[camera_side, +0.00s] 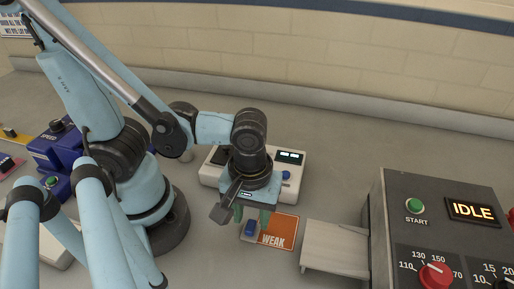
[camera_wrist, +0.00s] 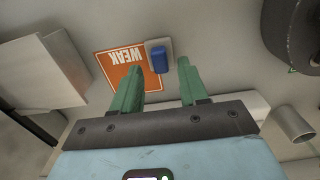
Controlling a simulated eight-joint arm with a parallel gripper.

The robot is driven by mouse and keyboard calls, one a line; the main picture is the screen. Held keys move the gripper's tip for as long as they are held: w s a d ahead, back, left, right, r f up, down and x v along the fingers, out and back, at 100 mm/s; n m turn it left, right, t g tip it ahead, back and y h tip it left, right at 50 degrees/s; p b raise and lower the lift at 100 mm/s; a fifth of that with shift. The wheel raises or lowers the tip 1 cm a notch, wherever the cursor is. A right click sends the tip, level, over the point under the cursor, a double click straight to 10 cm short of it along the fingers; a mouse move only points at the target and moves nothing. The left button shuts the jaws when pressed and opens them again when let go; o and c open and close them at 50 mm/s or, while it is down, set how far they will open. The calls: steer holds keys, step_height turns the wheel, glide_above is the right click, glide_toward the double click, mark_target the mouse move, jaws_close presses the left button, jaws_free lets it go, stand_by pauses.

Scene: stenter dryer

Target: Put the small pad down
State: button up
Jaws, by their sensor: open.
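The small pad (camera_wrist: 149,46) is a pale grey piece with a blue block (camera_wrist: 159,60) on top. It lies at the edge of the orange WEAK card (camera_wrist: 122,77), partly over it as seen in the wrist view. In the side view the small pad (camera_side: 248,238) is at the left edge of the WEAK card (camera_side: 279,230), below my gripper. My gripper (camera_wrist: 160,66) is open, its two green fingers apart with the blue block showing between and just past their tips. In the side view my gripper (camera_side: 252,217) points down, its fingers partly hiding the pad.
A white device with a lit display (camera_side: 289,157) stands behind my gripper. A pale wooden-looking platform (camera_side: 335,247) and the grey control box showing IDLE (camera_side: 471,211) are at the right. A metal cylinder (camera_wrist: 291,125) shows at the right in the wrist view.

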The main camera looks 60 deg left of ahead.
mark_target(252, 223)
steer(key=shift+r, duration=5.05)
steer(key=w+a+m+t, duration=0.7)
steer(key=w+a+m, duration=0.2)
steer(key=w+a, duration=0.2)
steer(key=shift+w+a+r, duration=0.3)
steer(key=shift+w+r, duration=0.05)
steer(key=shift+r, duration=0.05)
steer(key=shift+o, duration=0.6)
